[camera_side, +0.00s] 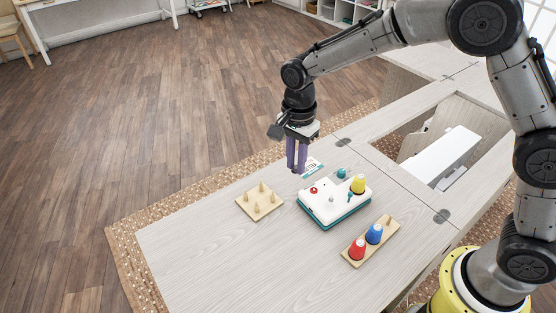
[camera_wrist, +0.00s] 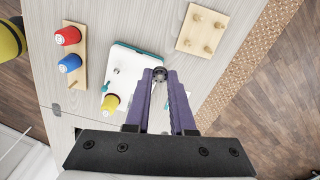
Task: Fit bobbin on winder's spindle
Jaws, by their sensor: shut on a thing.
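My gripper (camera_side: 296,170) points down above the table, at the far side of the winder. Its purple fingers also show in the wrist view (camera_wrist: 160,76). They are shut on a small dark round bobbin (camera_wrist: 159,73) held at the fingertips; in the side view the fingers hide it. The winder (camera_side: 322,212) is a white box with a teal base, partly covered by my fingers in the wrist view (camera_wrist: 128,60). A small light post, apparently the spindle (camera_side: 331,199), stands on its top, apart from the bobbin. A red knob (camera_side: 313,190) and a yellow thread spool (camera_side: 358,184) are also on the winder.
A wooden board with bare pegs (camera_side: 252,210) lies left of the winder. A wooden rack (camera_side: 390,232) with a red spool (camera_side: 357,249) and a blue spool (camera_side: 374,234) stands in front. The table's left is clear.

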